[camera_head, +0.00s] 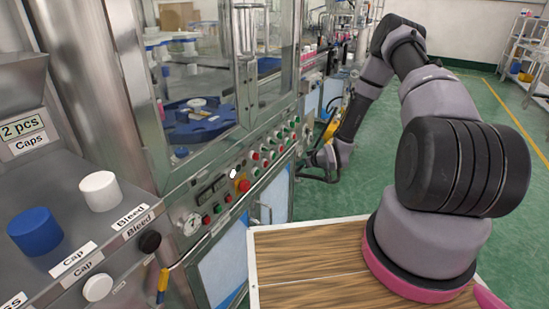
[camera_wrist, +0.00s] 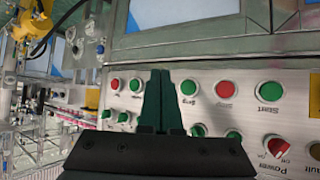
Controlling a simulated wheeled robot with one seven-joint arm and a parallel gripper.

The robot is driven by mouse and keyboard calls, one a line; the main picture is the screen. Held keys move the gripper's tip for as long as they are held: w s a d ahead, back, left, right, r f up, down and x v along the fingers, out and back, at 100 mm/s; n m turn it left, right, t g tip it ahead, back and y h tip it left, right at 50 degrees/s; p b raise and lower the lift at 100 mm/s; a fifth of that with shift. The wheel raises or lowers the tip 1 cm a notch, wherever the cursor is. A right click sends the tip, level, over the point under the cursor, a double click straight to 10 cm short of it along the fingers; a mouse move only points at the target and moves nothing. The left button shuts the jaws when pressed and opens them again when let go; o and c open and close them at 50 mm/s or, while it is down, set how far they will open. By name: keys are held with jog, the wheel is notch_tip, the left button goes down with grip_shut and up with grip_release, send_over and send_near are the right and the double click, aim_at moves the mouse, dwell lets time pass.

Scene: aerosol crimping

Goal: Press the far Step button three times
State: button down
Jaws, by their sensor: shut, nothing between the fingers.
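The machine's control panel (camera_head: 225,195) runs along its front, with rows of red and green buttons. In the wrist view the panel (camera_wrist: 245,75) appears upside down. A green button (camera_wrist: 188,87) sits just right of my fingers; its small label is hard to read, so I cannot confirm it is the far Step button. A red button (camera_wrist: 225,89) and a green button labelled Start (camera_wrist: 270,91) lie farther right. My gripper (camera_wrist: 160,72) is shut and empty, its fingers hiding part of the button row. I cannot tell whether its tips touch the panel. It is small in the head view (camera_head: 312,160).
A red Power switch (camera_wrist: 278,146) and more green buttons lie lower in the wrist view. Green floor (camera_head: 350,196) is open to the right.

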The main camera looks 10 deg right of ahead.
jog(key=w+a, duration=0.5)
jog(key=a, duration=0.2)
jog(key=shift+w+a, duration=0.1)
dwell(2.1)
jog(key=shift+w+a, duration=0.2)
jog(key=shift+a, duration=0.05)
jog(key=shift+w+a, duration=0.25)
jog(key=shift+a, duration=0.05)
dwell(1.0)
jog(key=shift+s+d, duration=0.1)
jog(key=shift+d, duration=0.05)
jog(key=shift+s+d, duration=0.4)
jog(key=shift+d, duration=0.1)
jog(key=s+d, duration=0.1)
jog(key=d, duration=0.1)
jog(key=s+d, duration=0.2)
dwell(0.5)
